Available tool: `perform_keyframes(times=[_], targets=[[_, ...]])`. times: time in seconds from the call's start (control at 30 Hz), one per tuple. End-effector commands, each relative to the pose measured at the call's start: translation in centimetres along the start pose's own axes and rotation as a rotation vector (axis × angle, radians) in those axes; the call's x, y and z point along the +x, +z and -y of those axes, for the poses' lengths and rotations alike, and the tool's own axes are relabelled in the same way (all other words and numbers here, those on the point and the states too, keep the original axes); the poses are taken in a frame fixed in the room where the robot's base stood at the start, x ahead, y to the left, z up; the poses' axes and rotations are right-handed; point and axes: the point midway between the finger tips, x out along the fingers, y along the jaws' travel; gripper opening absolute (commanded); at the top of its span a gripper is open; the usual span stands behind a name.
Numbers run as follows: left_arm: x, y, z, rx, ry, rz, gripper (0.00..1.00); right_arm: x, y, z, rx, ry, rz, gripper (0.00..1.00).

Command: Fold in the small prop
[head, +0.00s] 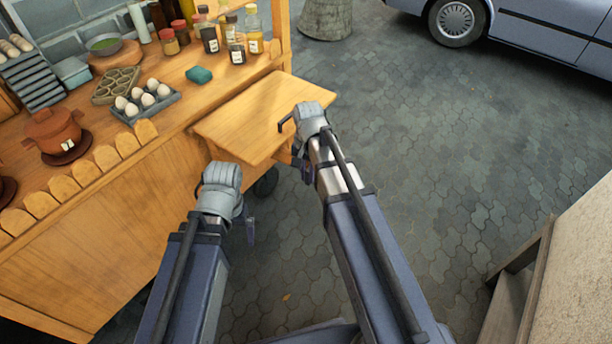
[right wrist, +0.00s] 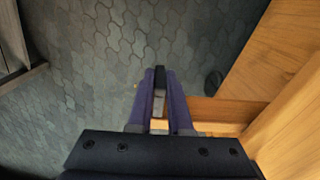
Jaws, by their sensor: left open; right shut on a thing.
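The small prop (right wrist: 159,98) appears as a narrow dark and grey piece between the fingers of my right gripper (right wrist: 160,82) in the right wrist view; most of it is hidden. In the head view my right gripper (head: 306,170) is beside the right front edge of the raised wooden leaf (head: 245,120), its fingers low near the edge. The prop cannot be made out there. My left gripper (head: 250,229) is open and empty, in front of the cart and below the leaf.
The wooden cart counter (head: 185,118) holds an egg tray (head: 150,105), a red pot (head: 53,130), a teal cloth (head: 198,75) and several bottles. A dark wheel (head: 266,183) shows under the leaf. Open paving lies to the right, with a pale wall at the far right.

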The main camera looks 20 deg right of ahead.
Motion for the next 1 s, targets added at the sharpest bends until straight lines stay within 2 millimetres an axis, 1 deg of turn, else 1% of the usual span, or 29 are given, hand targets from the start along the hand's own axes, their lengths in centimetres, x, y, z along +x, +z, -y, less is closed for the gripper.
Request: perform_keyframes(times=[0.03,0.17,0.4,0.6,0.7,0.8,1.0], targets=[[0.0,0.0,0.0,0.000,0.000,0.000,1.00,0.0,-1.1,0.0,-0.014,0.000,0.000,0.00],[0.0,0.0,0.0,0.000,0.000,0.000,1.00,0.0,-4.3,-0.1,-0.081,0.001,0.000,0.00],[0.0,0.0,0.0,0.000,0.000,0.000,1.00,0.0,-11.5,0.3,-0.247,0.001,0.000,0.00],[0.0,0.0,0.0,0.000,0.000,0.000,1.00,0.0,-16.3,1.1,-0.368,0.001,0.000,0.00],[0.0,0.0,0.0,0.000,0.000,0.000,1.00,0.0,-18.1,1.6,-0.364,0.001,0.000,0.00],[0.0,0.0,0.0,0.000,0.000,0.000,1.00,0.0,-19.3,2.0,-0.363,0.001,0.000,0.00],[0.0,0.0,0.0,0.000,0.000,0.000,1.00,0.0,-20.5,2.4,-0.362,0.001,-0.001,0.00]])
